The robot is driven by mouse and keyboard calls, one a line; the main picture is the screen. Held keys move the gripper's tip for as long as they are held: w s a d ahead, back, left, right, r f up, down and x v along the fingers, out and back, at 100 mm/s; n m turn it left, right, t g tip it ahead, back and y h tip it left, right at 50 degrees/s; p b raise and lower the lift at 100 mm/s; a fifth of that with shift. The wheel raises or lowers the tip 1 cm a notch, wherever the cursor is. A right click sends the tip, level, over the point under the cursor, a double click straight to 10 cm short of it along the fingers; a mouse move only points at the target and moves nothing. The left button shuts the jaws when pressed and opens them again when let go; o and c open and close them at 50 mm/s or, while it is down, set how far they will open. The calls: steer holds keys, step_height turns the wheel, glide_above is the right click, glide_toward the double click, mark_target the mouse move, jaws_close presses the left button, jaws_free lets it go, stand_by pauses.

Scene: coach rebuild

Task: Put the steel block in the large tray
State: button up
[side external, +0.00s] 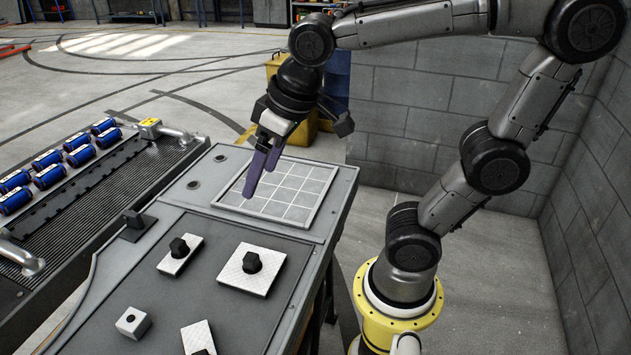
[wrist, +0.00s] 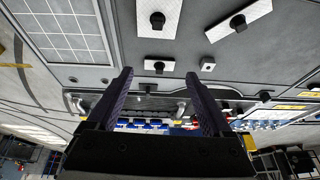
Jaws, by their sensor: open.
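The steel block (side external: 133,322) is a small light-grey cube with a dark round spot on top. It sits on the grey bench top at the near side, and shows in the wrist view (wrist: 208,66) right of centre. A white gridded panel with a grey rim (side external: 318,221), apparently the large tray, lies at the bench's far end; it is at upper left in the wrist view (wrist: 62,38). My gripper (side external: 259,184) is above this panel, well away from the block. Its purple fingers are apart and empty, also in the wrist view (wrist: 160,74).
Several pale plates with black knobs lie on the bench, including a large one (side external: 240,277), a small one (side external: 170,265) and one at the near edge (side external: 196,334). A black bracket (side external: 135,225) stands near the left edge. A ribbed unit with blue cylinders (side external: 80,155) is at left.

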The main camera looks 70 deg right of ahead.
steer(key=s+d+f+t, duration=0.1)
steer(key=s+d+f, duration=0.2)
steer(key=s, duration=0.5)
steer(key=shift+s, duration=0.15)
stand_by(0.9)
